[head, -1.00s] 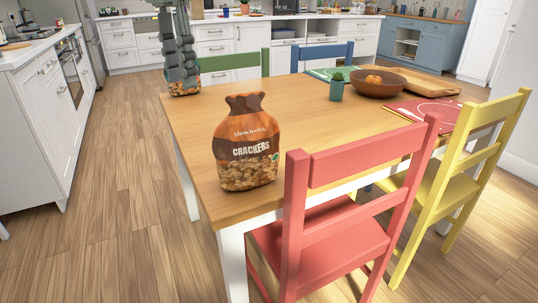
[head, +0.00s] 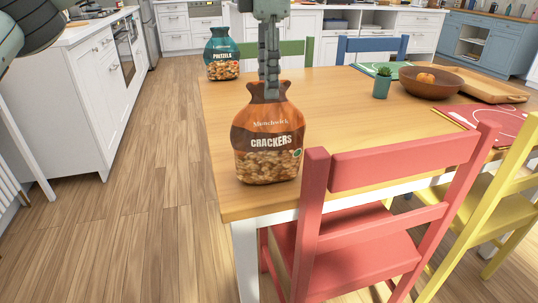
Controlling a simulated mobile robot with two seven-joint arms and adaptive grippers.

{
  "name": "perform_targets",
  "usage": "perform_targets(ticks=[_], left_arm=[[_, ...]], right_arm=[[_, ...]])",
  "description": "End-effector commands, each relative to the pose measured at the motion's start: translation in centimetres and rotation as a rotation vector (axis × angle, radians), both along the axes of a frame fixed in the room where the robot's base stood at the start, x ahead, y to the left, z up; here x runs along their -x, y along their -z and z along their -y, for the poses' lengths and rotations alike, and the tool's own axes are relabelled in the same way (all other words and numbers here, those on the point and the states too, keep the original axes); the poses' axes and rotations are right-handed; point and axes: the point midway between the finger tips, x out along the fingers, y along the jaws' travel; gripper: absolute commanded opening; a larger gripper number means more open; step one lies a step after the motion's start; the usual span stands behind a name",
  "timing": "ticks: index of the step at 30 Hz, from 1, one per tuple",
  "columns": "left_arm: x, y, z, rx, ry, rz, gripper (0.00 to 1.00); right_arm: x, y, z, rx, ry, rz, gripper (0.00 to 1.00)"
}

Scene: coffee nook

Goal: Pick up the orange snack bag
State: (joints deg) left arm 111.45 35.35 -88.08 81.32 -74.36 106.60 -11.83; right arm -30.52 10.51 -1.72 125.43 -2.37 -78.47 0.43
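The orange snack bag (head: 268,140), labelled CRACKERS, stands upright on the near left corner of the wooden table (head: 340,125). My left gripper (head: 271,92) points down at the bag's top from above. My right gripper is not in view.
A teal pretzels bag (head: 221,55) stands behind on the table's far left corner. A potted plant (head: 382,83), a brown bowl (head: 430,84) and a wooden tray (head: 490,88) are to the right. A red chair (head: 385,215) stands close at the near edge.

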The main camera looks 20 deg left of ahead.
Motion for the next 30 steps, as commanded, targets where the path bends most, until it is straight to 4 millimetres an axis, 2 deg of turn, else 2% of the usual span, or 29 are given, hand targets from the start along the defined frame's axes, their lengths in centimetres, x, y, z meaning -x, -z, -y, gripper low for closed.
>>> perform_targets(ticks=[4, 11, 20, 30], left_arm=[[0.03, 1.24, -0.02, 0.000, 0.000, 0.000, 0.38], [0.01, 1.31, 0.00, 0.001, 0.000, 0.000, 0.37], [0.01, 1.27, 0.03, 0.000, 0.000, 0.001, 0.00], [0.00, 1.21, 0.04, 0.001, 0.000, 0.002, 0.00]], right_arm=[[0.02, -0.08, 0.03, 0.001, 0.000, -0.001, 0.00], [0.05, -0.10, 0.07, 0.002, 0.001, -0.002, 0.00], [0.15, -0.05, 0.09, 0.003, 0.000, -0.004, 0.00], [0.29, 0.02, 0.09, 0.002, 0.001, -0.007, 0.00]])
